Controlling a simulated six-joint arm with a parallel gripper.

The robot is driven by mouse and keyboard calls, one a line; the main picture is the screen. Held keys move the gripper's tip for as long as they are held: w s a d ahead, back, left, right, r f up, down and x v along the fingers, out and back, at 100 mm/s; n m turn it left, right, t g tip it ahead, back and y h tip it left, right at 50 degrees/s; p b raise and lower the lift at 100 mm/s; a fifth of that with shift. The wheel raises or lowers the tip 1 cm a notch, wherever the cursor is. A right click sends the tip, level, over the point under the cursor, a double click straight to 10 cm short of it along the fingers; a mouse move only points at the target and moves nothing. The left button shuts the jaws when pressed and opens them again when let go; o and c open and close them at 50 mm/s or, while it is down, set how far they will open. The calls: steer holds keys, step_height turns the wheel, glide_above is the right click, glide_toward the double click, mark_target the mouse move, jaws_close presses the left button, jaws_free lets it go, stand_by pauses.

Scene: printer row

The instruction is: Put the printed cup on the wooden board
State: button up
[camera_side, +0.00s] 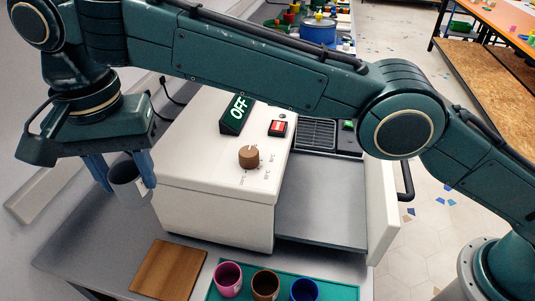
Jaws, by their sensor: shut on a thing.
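My gripper (119,177) is at the left, above the grey table, with its blue fingers pointing down. It is shut on a dark grey and white cup (127,187), held in the air left of the white machine. A printed mark on this cup cannot be made out. The wooden board (168,270) lies flat and bare on the table at the front, below and to the right of my gripper.
A white printer (215,165) with a brown knob and an OFF sign stands right of my gripper. A green tray (333,291) holds a pink cup (228,279), a brown cup (265,284) and a blue cup (304,291), right of the board.

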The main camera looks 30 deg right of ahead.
steer(key=shift+s+a+f, duration=0.25)
steer(key=shift+s+a, duration=0.15)
steer(key=shift+a, duration=0.2)
steer(key=shift+f, duration=0.1)
glide_above(168, 269)
step_height(168, 269, down, 14)
stand_by(0.5)
steer(key=shift+f, duration=0.15)
steer(key=shift+f, duration=2.8)
steer(key=shift+f, duration=0.15)
steer(key=o, duration=0.9)
steer(key=shift+o, duration=0.2)
